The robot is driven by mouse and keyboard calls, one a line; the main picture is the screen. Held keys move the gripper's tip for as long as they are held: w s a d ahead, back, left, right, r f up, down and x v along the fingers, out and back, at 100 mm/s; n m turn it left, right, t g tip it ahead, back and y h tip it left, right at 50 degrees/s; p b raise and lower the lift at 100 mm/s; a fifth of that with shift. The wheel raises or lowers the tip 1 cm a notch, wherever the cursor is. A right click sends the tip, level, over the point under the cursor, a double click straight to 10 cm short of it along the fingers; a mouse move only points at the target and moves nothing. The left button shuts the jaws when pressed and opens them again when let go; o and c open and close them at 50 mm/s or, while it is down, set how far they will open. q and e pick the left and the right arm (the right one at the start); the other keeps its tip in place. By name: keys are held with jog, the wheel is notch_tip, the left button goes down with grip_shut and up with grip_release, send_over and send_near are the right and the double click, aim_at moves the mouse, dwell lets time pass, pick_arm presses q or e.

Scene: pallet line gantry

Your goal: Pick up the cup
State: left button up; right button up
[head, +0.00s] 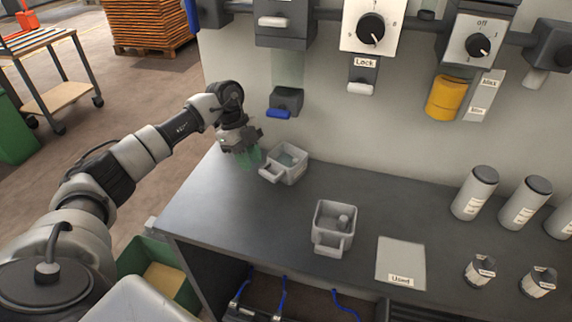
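Two grey, square cups with handles stand upright on the dark counter (225,225). The farther cup (287,163) is near the wall, its handle pointing to the lower left. The nearer cup (333,226) is closer to the front edge, its handle toward me, with a small round thing inside. My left gripper (249,157) has greenish, see-through fingers and points down just left of the farther cup. It looks empty and apart from the cup; the finger gap is not clear. My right gripper is not in view.
A blue-tipped dispenser (285,102) and a yellow cylinder (444,97) hang on the wall. A pale mat labelled "Used" (400,262) lies right of the nearer cup. Grey canisters (474,192) and small jars (479,270) stand at the right. The counter's left part is clear.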

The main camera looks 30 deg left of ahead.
aim_at(266, 172)
pick_arm(q)
jog(key=shift+d, duration=0.35)
jog(key=shift+s+d, duration=0.2)
jog(key=shift+d, duration=0.75)
jog(key=d, duration=0.1)
jog(key=d+f, duration=0.1)
jog(key=d+p, duration=0.1)
jog(key=shift+s+f, duration=0.25)
jog(key=shift+f, duration=0.15)
jog(key=shift+d+f, duration=0.1)
jog(key=shift+f, duration=0.4)
grip_shut()
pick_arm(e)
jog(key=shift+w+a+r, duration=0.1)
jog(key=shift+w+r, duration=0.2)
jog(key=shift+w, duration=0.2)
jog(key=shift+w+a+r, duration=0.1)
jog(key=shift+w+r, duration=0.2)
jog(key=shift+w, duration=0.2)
